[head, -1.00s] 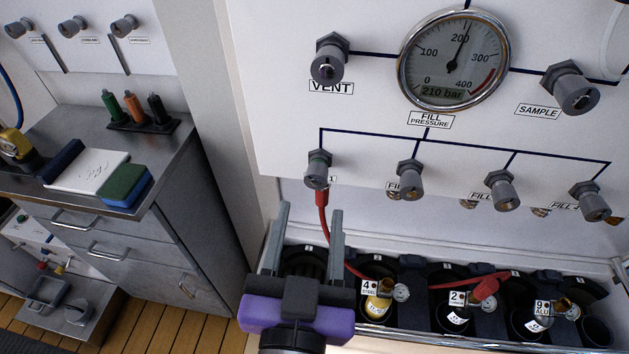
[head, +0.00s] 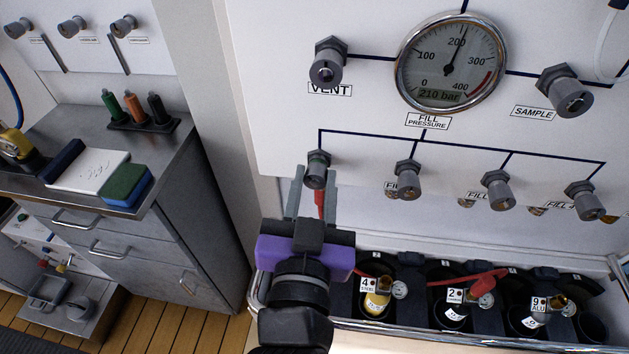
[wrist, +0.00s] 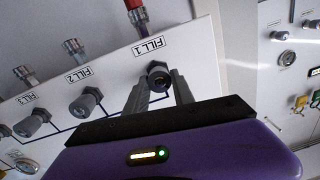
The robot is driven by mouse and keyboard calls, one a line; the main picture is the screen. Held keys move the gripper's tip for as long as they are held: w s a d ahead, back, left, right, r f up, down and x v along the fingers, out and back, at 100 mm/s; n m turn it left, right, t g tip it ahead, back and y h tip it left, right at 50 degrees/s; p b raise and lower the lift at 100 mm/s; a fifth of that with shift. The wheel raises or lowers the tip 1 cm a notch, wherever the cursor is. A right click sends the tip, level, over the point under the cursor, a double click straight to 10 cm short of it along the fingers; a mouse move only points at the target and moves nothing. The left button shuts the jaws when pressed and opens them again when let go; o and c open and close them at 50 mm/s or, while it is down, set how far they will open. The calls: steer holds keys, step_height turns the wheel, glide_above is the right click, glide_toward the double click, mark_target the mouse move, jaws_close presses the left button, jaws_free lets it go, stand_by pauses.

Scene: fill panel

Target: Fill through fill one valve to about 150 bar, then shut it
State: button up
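The fill one valve (head: 317,168) is a grey knob at the left end of the lower row on the white panel. In the wrist view the FILL 1 label is upside down and the same knob (wrist: 158,78) shows between my fingertips. My gripper (head: 313,182), with its purple body, is open, one finger on each side of the knob's lower part. I cannot tell whether the fingers touch it. The fill pressure gauge (head: 451,62) reads 210 bar on its display, and its needle stands just past 200.
VENT (head: 327,65) and SAMPLE (head: 566,92) knobs flank the gauge. Other fill valves (head: 408,179) sit to the right. A red hose (head: 470,281) runs over a rack of cylinders (head: 376,300) below. A steel counter (head: 75,205) with drawers stands left.

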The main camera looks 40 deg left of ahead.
jaws_close()
steer(key=n+p, duration=0.2)
steer(key=shift+r+n, duration=0.2)
steer(key=shift+n, duration=0.2)
steer(key=shift+f+n+p, duration=0.15)
steer(key=shift+n+p, duration=0.4)
steer(key=shift+n, duration=0.45)
steer(key=o, duration=0.8)
jaws_free()
steer(key=shift+o, duration=0.2)
steer(key=shift+s, duration=0.1)
steer(key=b+v, duration=0.1)
steer(key=v, duration=0.6)
steer(key=shift+s+d, duration=0.2)
steer(key=shift+s, duration=0.1)
